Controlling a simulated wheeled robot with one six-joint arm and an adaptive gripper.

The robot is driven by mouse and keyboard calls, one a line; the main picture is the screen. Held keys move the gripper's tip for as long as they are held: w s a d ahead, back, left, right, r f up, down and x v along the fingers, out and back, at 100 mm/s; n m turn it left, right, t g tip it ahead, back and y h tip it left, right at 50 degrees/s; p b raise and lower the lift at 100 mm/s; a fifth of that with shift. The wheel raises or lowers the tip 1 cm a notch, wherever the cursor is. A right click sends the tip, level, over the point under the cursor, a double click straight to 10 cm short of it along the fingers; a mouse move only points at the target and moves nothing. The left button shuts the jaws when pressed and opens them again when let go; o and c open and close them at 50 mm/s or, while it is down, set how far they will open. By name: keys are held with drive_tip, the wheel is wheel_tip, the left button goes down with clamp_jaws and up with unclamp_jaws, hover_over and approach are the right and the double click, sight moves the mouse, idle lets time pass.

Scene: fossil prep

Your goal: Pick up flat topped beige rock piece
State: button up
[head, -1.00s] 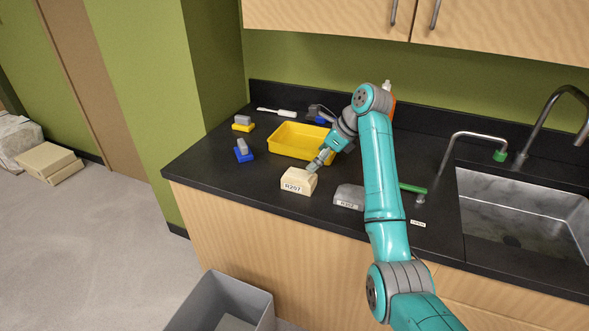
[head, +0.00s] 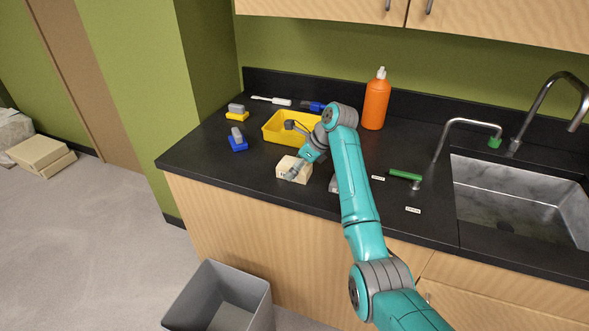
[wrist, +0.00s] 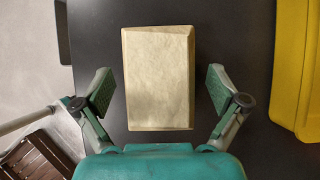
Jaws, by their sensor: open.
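The flat topped beige rock piece (head: 290,167) sits on the black counter near its front edge, in front of the yellow tray. In the wrist view the beige rock piece (wrist: 158,78) shows its flat top from above, between the two fingers. My gripper (wrist: 160,90) is open, with one finger on each side of the rock and a gap on both sides. In the head view my gripper (head: 294,172) is over the rock and hides part of it, including most of its label.
The yellow tray (head: 272,131) is behind the rock; its wall (wrist: 300,70) is at right in the wrist view. A grey rock (head: 333,184) is mostly hidden by my arm. An orange bottle (head: 376,102) stands behind. The counter's front edge is close.

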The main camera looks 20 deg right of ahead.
drive_tip(key=shift+f, duration=0.15)
clamp_jaws()
idle(0.4)
